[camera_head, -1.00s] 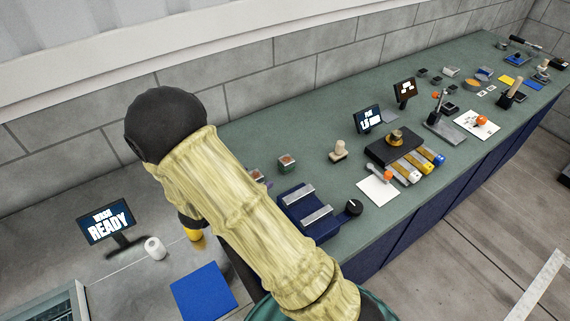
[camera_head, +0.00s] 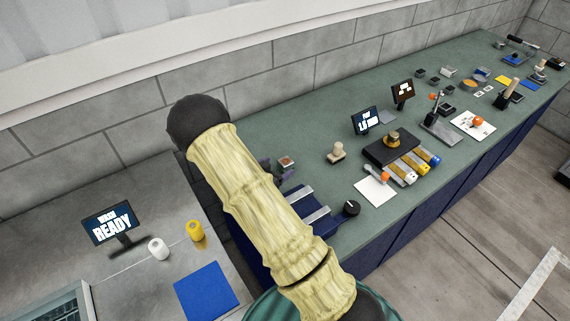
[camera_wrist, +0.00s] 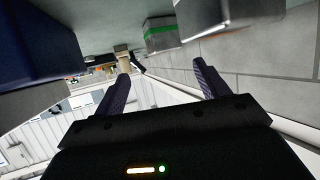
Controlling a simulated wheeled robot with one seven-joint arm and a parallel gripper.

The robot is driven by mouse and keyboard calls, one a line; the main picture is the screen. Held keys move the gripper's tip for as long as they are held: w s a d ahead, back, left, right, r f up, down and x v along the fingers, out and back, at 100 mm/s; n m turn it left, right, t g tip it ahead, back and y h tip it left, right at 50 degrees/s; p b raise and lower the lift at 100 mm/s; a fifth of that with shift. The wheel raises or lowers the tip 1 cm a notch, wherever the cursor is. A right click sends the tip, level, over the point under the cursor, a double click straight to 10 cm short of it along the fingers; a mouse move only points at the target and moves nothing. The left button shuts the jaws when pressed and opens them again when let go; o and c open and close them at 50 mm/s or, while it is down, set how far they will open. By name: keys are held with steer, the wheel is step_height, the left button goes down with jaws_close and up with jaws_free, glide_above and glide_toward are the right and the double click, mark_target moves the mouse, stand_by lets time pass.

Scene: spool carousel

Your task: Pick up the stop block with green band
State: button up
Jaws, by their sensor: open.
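The stop block with green band (camera_wrist: 160,34) is a grey block with a green stripe, near the top middle of the wrist view. It stands on the green bench top, beyond my fingertips and apart from them. My gripper (camera_wrist: 162,69) is open, with nothing between its two dark fingers. In the head view, my arm mostly hides the gripper. A small block with a reddish top (camera_head: 286,163) shows just right of it there; I cannot make out its band.
A larger pale block (camera_wrist: 205,16) is close to the right of the green-banded one in the wrist view. A dark blue fixture (camera_head: 310,212) with metal bars and a wooden peg (camera_head: 337,152) stand nearby. The grey wall (camera_head: 250,85) runs behind the bench.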

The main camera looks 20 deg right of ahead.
mark_target(286, 161)
steer(key=shift+d, duration=0.1)
steer(key=shift+w+a+f+p+x, duration=0.1)
steer(key=shift+p+x, duration=0.3)
steer(key=shift+x, duration=0.5)
steer(key=shift+w+a+f+p+x, duration=0.15)
steer(key=shift+p+x, duration=0.25)
steer(key=shift+x, duration=0.5)
steer(key=shift+w+a+p+x, duration=0.1)
steer(key=shift+p+x, duration=0.3)
steer(key=shift+x, duration=0.5)
steer(key=shift+c, duration=0.4)
jaws_close()
